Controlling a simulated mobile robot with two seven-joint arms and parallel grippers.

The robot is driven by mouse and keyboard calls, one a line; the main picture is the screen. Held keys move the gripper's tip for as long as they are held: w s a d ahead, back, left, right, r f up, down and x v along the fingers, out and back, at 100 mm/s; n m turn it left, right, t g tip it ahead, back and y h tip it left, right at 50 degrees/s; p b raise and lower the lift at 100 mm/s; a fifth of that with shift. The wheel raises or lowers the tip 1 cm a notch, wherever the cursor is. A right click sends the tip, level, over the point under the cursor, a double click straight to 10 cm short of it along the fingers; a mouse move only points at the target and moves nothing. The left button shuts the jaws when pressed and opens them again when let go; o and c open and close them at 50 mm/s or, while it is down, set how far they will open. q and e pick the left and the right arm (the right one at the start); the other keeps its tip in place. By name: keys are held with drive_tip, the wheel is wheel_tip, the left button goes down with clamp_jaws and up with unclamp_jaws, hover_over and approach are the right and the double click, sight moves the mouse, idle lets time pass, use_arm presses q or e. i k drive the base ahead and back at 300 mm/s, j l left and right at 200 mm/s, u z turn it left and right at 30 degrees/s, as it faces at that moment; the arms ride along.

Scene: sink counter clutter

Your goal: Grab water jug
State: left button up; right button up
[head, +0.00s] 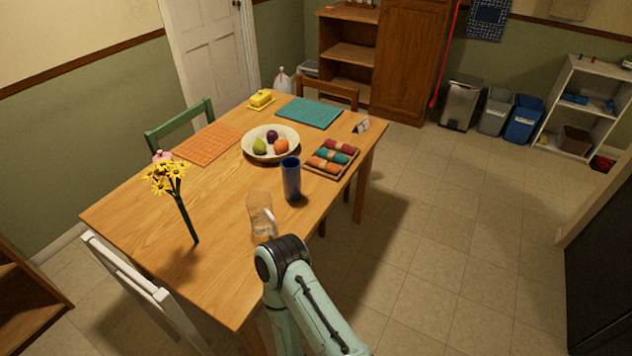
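A clear glass jug (259,203) stands on the wooden table near its right front edge. It is see-through, with a pale, whitish patch low on its right side that I cannot make out. One of my arms rises from the bottom of the head view, and its dark joint is just in front of the jug in the picture. I cannot tell whether the arm touches the table or the jug. No gripper fingers show, so neither gripper is in view.
On the wooden table (150,225), a blue tumbler (291,180) stands close behind the jug. Yellow flowers (166,179) on a dark stem are to its left. A fruit bowl (250,149) and a tray of coloured rolls (331,158) are farther back. Floor to the right is clear.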

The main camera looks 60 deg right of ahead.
sight(259, 203)
drive_tip(key=z, duration=1.85)
